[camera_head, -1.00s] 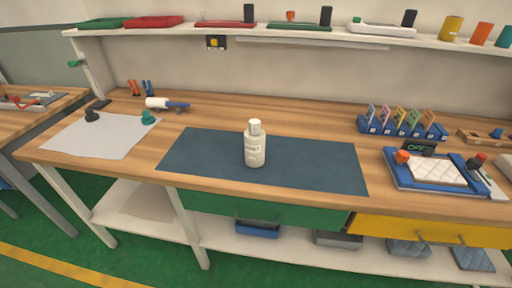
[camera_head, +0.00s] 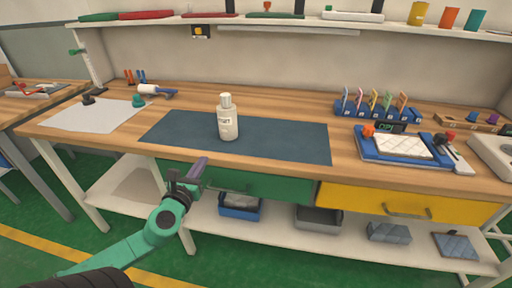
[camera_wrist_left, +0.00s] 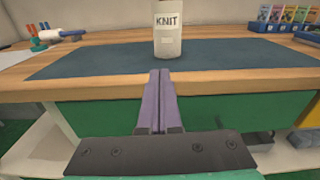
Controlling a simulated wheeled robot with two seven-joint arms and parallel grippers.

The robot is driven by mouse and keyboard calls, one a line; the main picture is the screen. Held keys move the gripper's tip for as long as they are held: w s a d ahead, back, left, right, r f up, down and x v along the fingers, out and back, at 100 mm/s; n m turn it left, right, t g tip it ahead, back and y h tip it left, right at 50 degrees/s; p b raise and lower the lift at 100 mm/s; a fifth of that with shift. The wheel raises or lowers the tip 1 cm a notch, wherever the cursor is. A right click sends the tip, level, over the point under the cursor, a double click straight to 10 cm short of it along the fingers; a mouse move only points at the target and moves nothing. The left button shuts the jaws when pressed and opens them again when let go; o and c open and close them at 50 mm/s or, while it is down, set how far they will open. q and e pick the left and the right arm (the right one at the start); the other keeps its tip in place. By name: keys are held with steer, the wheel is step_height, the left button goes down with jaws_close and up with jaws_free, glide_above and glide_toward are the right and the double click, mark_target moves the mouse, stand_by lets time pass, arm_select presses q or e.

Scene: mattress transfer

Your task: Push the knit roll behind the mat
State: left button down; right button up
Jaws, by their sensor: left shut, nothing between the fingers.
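The knit roll (camera_head: 228,122) looks like a white, bottle-shaped piece with a narrow cap. It stands upright on the dark blue mat (camera_head: 285,139), near its middle. In the left wrist view the roll (camera_wrist_left: 167,40) reads "KNIT"; its top is cut off, and it stands on the mat (camera_wrist_left: 100,60) beyond my fingertips. My left gripper (camera_head: 199,166) is shut and empty, in front of the bench's front edge and apart from the roll. Its purple fingers (camera_wrist_left: 158,90) lie together, pointing toward the roll. My right gripper is not in view.
A green drawer (camera_head: 260,184) and a yellow drawer (camera_head: 400,203) sit under the bench top. A white sheet (camera_head: 95,115) lies to the left, and a blue tray (camera_head: 376,154) to the right. The wood strip behind the mat (camera_head: 260,110) is clear.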

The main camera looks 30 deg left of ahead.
arm_select(q)
steer(key=d+r+m, duration=0.1)
steer(key=d, duration=0.1)
glide_toward(224, 130)
steer(key=shift+t+h, duration=0.3)
steer(key=x, duration=0.5)
steer(key=shift+w+a+b, duration=0.15)
steer(key=shift+a+b, duration=0.05)
steer(key=shift+b, duration=0.2)
steer(key=shift+w+a+f, duration=0.1)
steer(key=shift+w+a, duration=0.05)
steer(key=shift+w, duration=0.5)
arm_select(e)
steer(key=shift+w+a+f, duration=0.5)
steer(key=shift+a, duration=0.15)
